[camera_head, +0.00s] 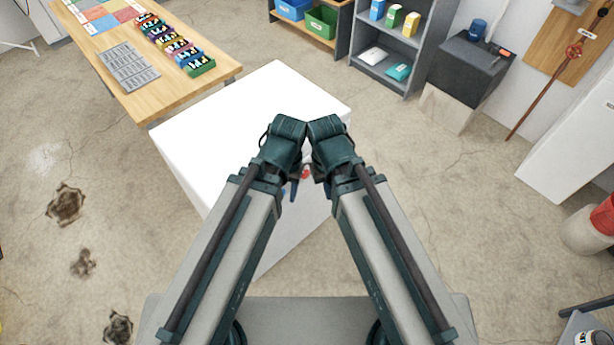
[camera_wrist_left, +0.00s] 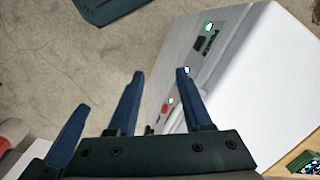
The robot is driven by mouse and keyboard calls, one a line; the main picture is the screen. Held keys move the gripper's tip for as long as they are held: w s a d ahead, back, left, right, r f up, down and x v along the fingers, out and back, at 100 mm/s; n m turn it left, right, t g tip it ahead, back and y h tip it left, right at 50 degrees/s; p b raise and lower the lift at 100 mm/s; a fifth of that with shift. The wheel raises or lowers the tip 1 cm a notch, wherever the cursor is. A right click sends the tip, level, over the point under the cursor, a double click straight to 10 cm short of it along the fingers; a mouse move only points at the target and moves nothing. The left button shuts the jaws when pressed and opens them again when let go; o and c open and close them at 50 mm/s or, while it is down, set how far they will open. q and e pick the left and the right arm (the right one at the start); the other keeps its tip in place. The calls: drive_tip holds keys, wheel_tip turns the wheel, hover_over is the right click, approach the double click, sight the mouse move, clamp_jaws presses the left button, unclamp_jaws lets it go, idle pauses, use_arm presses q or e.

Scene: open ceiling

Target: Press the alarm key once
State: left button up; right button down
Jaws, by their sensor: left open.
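A white box-shaped unit (camera_head: 190,130) stands in front of me in the head view. In the left wrist view its grey control strip (camera_wrist_left: 228,38) carries a dark panel (camera_wrist_left: 201,43), a green-lit spot (camera_wrist_left: 209,27) and a red button (camera_wrist_left: 165,107). I cannot tell which one is the alarm key. My left gripper (camera_head: 293,190) is over the unit's near side; its blue fingers (camera_wrist_left: 160,85) are apart and empty, one fingertip overlapping the strip in the picture. My right gripper (camera_head: 327,188) is close beside it, its fingers mostly hidden. Another blue finger (camera_wrist_left: 70,130) shows at left in the wrist view.
A wooden table (camera_head: 170,95) with a grey tray (camera_head: 128,68) and a colourful rack (camera_head: 175,45) stands at back left. Grey shelves (camera_head: 400,75) and a dark-topped stand (camera_head: 470,65) are at back right.

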use_arm(q)
clamp_jaws()
idle(1.5)
